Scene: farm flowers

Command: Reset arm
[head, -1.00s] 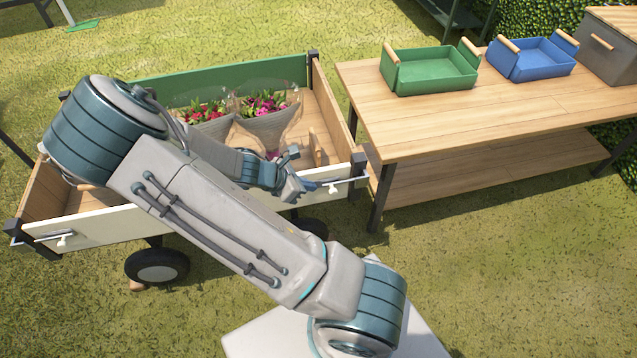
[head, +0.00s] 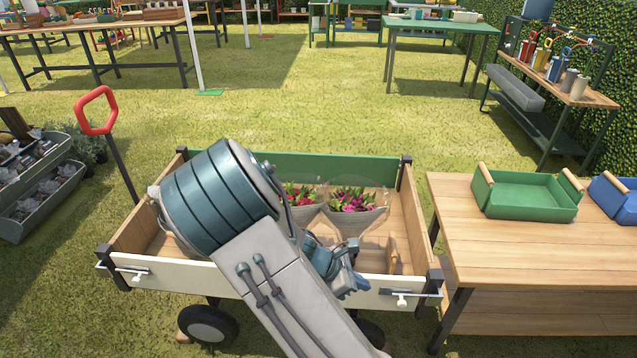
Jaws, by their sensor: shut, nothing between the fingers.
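My arm reaches up from the bottom of the head view and bends at its large joint over the left part of the wagon. My gripper (head: 350,284) is shut and empty, near the wagon's white front board, partly hidden by my arm links. The wagon (head: 180,275) has wooden sides, a green back board and dark wheels. Two wrapped flower bouquets stand inside it, one on the left (head: 301,195) and one on the right (head: 352,201). My arm hides part of the left one.
A wooden table (head: 470,245) at the right holds a green tray (head: 525,197) and a blue tray (head: 615,200). A red-handled pull bar (head: 97,110) rises left of the wagon. Planter shelves (head: 35,195) stand at the far left. Open grass lies behind the wagon.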

